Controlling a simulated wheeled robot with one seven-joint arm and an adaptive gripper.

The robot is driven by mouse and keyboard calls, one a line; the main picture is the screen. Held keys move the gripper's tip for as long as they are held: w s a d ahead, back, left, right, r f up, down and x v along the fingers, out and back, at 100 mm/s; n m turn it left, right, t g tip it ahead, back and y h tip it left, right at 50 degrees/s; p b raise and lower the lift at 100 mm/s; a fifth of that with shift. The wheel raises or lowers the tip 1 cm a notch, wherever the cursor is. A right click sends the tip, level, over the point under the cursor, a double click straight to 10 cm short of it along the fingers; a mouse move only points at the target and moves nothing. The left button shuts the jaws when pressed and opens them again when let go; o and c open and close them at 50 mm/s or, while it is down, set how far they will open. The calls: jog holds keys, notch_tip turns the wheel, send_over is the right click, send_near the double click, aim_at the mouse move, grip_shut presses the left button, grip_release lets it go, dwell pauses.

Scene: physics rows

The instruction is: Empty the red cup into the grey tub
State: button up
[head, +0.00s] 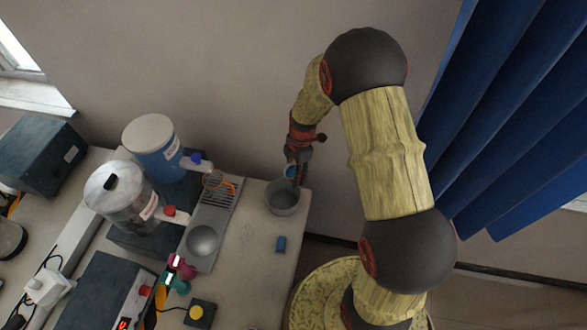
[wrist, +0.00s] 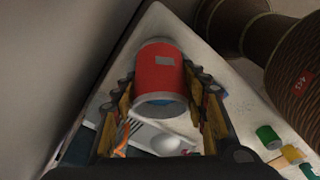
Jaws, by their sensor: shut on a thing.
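The red cup (wrist: 160,72) sits between the two fingers of my gripper (wrist: 160,100) in the wrist view. It is a red cylinder with grey ends and a small grey patch on its side. My gripper is shut on it. In the head view my gripper (head: 299,157) is at the far edge of the grey tub (head: 283,198), with a small bluish-rimmed part of the cup showing just above the tub's rim. The tub stands upright near the right end of the table. I cannot tell the cup's exact tilt or what is in it.
Left of the tub is a slotted tray (head: 216,207) with a round metal bowl (head: 203,240). Two lidded jugs, blue (head: 153,150) and clear (head: 120,197), stand further left. A blue curtain (head: 510,110) hangs right.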

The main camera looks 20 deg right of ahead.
jog(key=shift+a+f+h, duration=0.1)
jog(key=shift+f+h, duration=0.05)
jog(key=shift+h, duration=0.25)
jog(key=shift+f+h+b, duration=0.6)
jog(key=shift+b, duration=0.65)
jog(key=shift+f+b, duration=0.1)
jog(key=shift+b, duration=0.4)
jog(key=h+b, duration=0.1)
jog(key=b, duration=0.2)
jog(key=f+h+b, duration=0.1)
jog(key=b, duration=0.2)
jog(key=shift+d+f+b, duration=0.15)
jog(key=shift+d+b, duration=0.1)
jog(key=shift+b, duration=0.15)
jog(key=h+b, duration=0.2)
jog(key=b, duration=0.3)
jog(key=f+h+b, duration=0.1)
jog(key=h+b, duration=0.2)
jog(key=b, duration=0.3)
jog(key=shift+a+t+b, duration=0.15)
jog(key=shift+t+b, duration=0.15)
jog(key=shift+t, duration=0.1)
